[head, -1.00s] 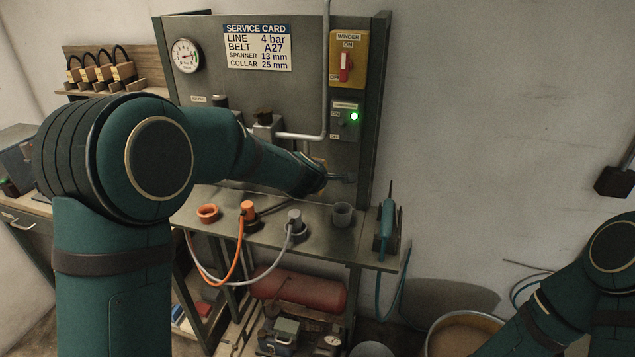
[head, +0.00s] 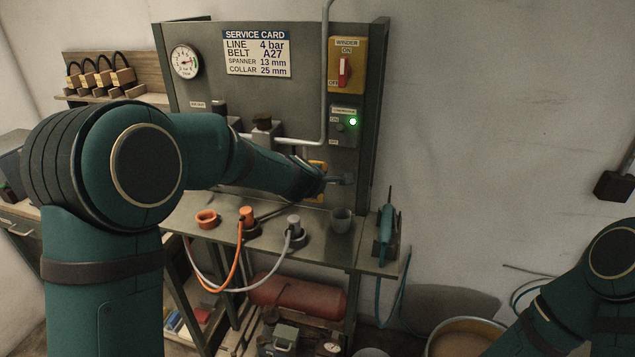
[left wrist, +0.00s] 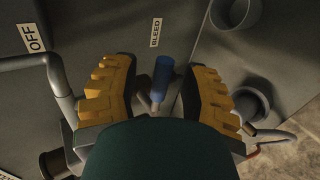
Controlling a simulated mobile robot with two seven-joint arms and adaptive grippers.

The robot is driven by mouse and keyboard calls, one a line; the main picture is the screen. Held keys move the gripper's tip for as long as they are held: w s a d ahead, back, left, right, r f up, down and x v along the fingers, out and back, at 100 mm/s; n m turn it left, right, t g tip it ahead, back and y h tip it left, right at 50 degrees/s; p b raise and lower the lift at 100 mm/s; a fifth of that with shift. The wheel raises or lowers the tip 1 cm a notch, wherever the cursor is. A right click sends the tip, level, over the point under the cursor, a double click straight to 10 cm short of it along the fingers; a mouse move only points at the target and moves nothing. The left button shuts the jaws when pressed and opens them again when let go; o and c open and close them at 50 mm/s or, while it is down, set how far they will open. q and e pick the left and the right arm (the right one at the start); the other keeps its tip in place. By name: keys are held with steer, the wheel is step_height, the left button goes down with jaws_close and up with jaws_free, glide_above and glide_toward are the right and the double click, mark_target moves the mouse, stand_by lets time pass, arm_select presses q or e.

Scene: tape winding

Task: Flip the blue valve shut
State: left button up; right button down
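The blue valve handle (left wrist: 162,80) shows in the left wrist view, beside a small label reading BLEED (left wrist: 156,32). It sits between the two yellow fingers of my left gripper (left wrist: 165,92), which are apart with a gap on either side of it. In the head view my left gripper (head: 320,180) is at the panel, mostly hidden behind my own forearm, and I cannot make out the blue valve there. My right arm is at the lower right of the head view, but its gripper is out of frame.
A grey pipe (head: 325,80) runs down the panel. The shelf below holds an orange ring (head: 207,218), an orange plug (head: 247,215), a grey plug (head: 294,225), a grey cup (head: 341,219) and a teal tool (head: 386,222) at its right end.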

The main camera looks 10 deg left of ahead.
arm_select(q)
steer(key=v, duration=1.2)
